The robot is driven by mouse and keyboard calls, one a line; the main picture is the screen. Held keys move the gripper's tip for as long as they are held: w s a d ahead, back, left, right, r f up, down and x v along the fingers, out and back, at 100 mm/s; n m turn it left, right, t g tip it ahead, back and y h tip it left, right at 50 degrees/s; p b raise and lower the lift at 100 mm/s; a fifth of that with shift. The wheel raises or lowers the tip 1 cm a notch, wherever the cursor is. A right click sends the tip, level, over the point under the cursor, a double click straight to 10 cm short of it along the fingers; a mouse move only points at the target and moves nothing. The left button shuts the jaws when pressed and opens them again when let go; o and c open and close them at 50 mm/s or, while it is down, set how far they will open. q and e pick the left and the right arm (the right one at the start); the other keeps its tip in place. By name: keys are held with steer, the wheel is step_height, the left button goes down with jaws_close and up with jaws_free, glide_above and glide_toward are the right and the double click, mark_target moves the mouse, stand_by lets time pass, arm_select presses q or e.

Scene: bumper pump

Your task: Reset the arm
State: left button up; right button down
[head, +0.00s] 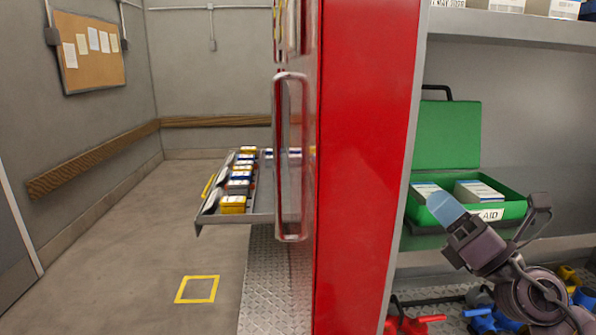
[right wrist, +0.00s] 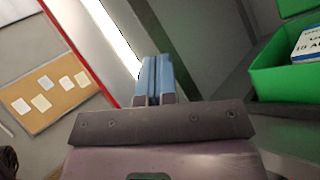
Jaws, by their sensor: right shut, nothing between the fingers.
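My right gripper (head: 437,203) is in the head view at the right, in front of the open green first aid box. In the right wrist view its two blue fingers (right wrist: 157,78) lie together, shut with nothing between them. The arm comes in from the lower right. My left gripper is in neither view.
The green box (head: 447,135) stands on a shelf, lid up, with white packs (head: 478,191) inside. A tall red panel (head: 366,150) with a long handle stands left of it. A pulled-out tray (head: 262,218) holds several boxes. The floor at left is clear around a yellow square (head: 197,289).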

steer(key=s+d+f+m+g+h, duration=0.1)
steer(key=s+d+f+m+h, duration=0.25)
steer(key=f+m+h, duration=0.5)
steer(key=s+d+f+m+g+h, duration=0.15)
steer(key=d+f+m+h, duration=0.35)
steer(key=m, duration=0.6)
steer(key=s+d+f+m+h, duration=0.3)
steer(key=f+m+h, duration=0.45)
steer(key=m, duration=0.25)
steer(key=s+a+f+m+g+y, duration=0.2)
steer(key=s+a+f+m+g, duration=0.15)
steer(key=s+f+g, duration=0.45)
steer(key=s+a+f+m+g+y, duration=0.25)
steer(key=s+f+m+g, duration=0.25)
steer(key=s+f, duration=0.65)
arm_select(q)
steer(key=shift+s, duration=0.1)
arm_select(e)
steer(key=w+f+t, duration=0.5)
steer(key=f+t, duration=0.3)
steer(key=shift+d+n+y, duration=0.15)
steer(key=shift+n+y, duration=0.15)
steer(key=shift+y, duration=0.15)
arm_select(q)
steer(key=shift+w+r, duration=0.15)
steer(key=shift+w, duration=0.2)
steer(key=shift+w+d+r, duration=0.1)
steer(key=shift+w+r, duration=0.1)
